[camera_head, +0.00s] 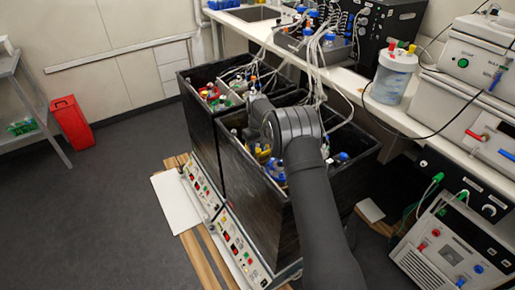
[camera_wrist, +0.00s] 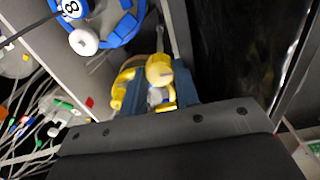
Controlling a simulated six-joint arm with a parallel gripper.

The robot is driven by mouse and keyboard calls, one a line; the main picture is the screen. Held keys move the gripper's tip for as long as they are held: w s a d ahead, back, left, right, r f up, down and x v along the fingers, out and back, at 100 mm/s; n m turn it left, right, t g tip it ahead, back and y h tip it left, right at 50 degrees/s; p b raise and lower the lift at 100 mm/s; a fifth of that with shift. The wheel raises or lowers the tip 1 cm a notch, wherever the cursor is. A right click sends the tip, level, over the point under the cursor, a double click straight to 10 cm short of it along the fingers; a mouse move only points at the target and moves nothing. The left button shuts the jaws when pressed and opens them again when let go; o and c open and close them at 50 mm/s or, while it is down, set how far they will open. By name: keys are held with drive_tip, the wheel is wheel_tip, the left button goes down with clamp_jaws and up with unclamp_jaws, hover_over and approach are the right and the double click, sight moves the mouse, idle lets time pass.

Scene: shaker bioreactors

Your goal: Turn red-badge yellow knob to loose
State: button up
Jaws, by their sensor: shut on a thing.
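The yellow knob (camera_wrist: 160,70) shows in the wrist view between the two blue-grey fingers of my gripper (camera_wrist: 159,94). My gripper is shut on it; yellow parts show around and between the fingers. A small red badge (camera_wrist: 89,102) sits on the grey surface to the left of the fingers. In the head view, my arm reaches into the nearer black box (camera_head: 258,188) and hides most of the gripper and the knob. The knob's turn position cannot be read.
A blue ring-shaped part with a white knob (camera_wrist: 84,41) is at upper left in the wrist view. Tubes and cables crowd the left side. The black wall is close on the right. A second black box (camera_head: 201,132) stands behind, and a bench (camera_head: 385,110) runs along the right.

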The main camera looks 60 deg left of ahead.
idle(0.4)
drive_tip(key=o, duration=1)
drive_tip(key=shift+c, duration=0.2)
wheel_tip(320, 180, up, 18)
drive_tip(key=shift+f, duration=0.25)
drive_tip(key=shift+f, duration=0.1)
wheel_tip(320, 180, down, 17)
drive_tip(key=shift+f, duration=0.15)
idle(0.3)
